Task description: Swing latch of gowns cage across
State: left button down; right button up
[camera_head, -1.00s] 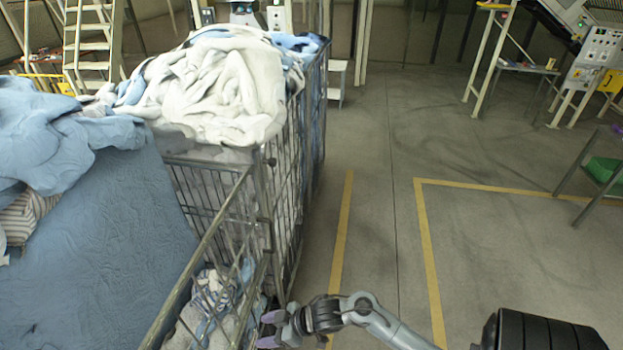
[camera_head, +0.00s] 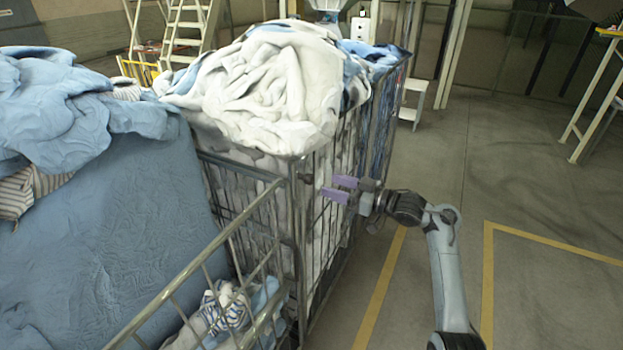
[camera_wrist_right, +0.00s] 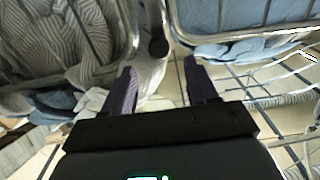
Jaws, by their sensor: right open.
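A wire cage (camera_head: 301,240) heaped with white and pale blue cloth stands mid-picture in the head view. A small dark round knob (camera_head: 306,178) sits at its near right corner, and it appears to be the latch end. In the right wrist view the dark knob (camera_wrist_right: 158,47) lies just beyond the gap between the fingertips. My right gripper (camera_head: 329,187), with purple fingers, is open and empty, just right of that corner and pointing left at it. In the wrist view its fingers (camera_wrist_right: 160,66) are spread, not touching the knob. My left gripper is out of view.
A nearer cage with a metal top rail (camera_head: 190,268) holds striped and blue cloth at lower left. A large blue cloth (camera_head: 110,220) lies left of it. A step ladder (camera_head: 188,30) stands behind.

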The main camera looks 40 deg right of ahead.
aim_at(313, 180)
jog(key=p+x, duration=0.1)
jog(key=x, duration=0.7)
grip_shut()
dwell(0.3)
